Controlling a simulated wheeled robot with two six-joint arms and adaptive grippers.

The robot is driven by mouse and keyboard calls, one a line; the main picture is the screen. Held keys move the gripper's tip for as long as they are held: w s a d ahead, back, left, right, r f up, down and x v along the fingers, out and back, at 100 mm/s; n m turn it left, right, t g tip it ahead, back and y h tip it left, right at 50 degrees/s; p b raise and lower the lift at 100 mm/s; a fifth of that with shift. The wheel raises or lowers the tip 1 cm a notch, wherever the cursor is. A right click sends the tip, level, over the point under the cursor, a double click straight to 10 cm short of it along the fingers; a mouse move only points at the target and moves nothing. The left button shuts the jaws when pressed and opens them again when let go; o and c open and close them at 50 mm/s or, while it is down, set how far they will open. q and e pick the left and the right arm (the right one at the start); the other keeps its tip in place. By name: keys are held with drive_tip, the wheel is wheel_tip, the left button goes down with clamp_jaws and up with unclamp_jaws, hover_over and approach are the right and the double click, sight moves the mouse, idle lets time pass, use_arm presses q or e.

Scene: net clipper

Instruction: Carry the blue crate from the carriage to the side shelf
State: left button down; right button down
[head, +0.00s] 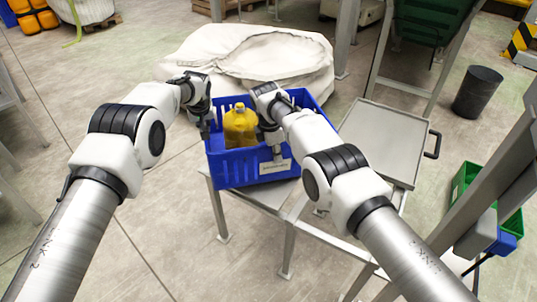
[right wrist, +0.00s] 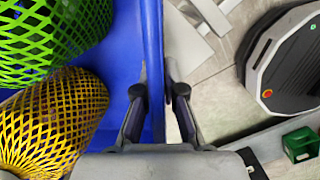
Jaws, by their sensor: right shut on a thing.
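The blue crate (head: 235,170) is at the left end of a grey metal frame in the head view, with a pale label on its near wall. A yellow item (head: 240,127) stands inside. The right wrist view shows yellow mesh (right wrist: 60,120) and green mesh (right wrist: 50,40) beside the blue crate wall (right wrist: 153,40). My right gripper (right wrist: 158,82) is shut on that wall, one finger on each side. My left gripper (head: 205,130) is at the crate's left wall; its fingers are too small to read. Whether the crate's underside touches the frame is hidden.
The grey metal frame (head: 315,238) continues right, to a flat plate (head: 382,143) with a black handle. A large white sack (head: 200,50) lies behind the crate. A black bin (head: 477,92) and a green crate (head: 465,178) stand right.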

use_arm(q)
drive_tip(key=c, duration=1.3)
unclamp_jaws()
drive_tip(key=shift+a, duration=0.2)
use_arm(e)
drive_tip(key=c, duration=1.3)
unclamp_jaws()
drive_tip(key=shift+d, duration=0.25)
use_arm(q)
drive_tip(key=shift+s+d+r, duration=0.1)
drive_tip(key=shift+r, duration=0.1)
use_arm(e)
drive_tip(key=shift+s+a+r, duration=0.1)
drive_tip(key=shift+r, duration=0.05)
use_arm(q)
drive_tip(key=shift+s+d+r, duration=0.1)
drive_tip(key=shift+r, duration=0.2)
drive_tip(key=a+v, duration=0.1)
drive_tip(key=v, duration=1)
drive_tip(key=shift+s+d, duration=0.2)
drive_tip(key=shift+d, duration=0.3)
use_arm(e)
drive_tip(key=r, duration=0.4)
drive_tip(key=a+r, duration=0.1)
drive_tip(key=r, duration=0.2)
drive_tip(key=a+r, duration=0.1)
drive_tip(key=r, duration=0.3)
drive_tip(key=shift+s+r, duration=0.2)
drive_tip(key=shift+r, duration=0.15)
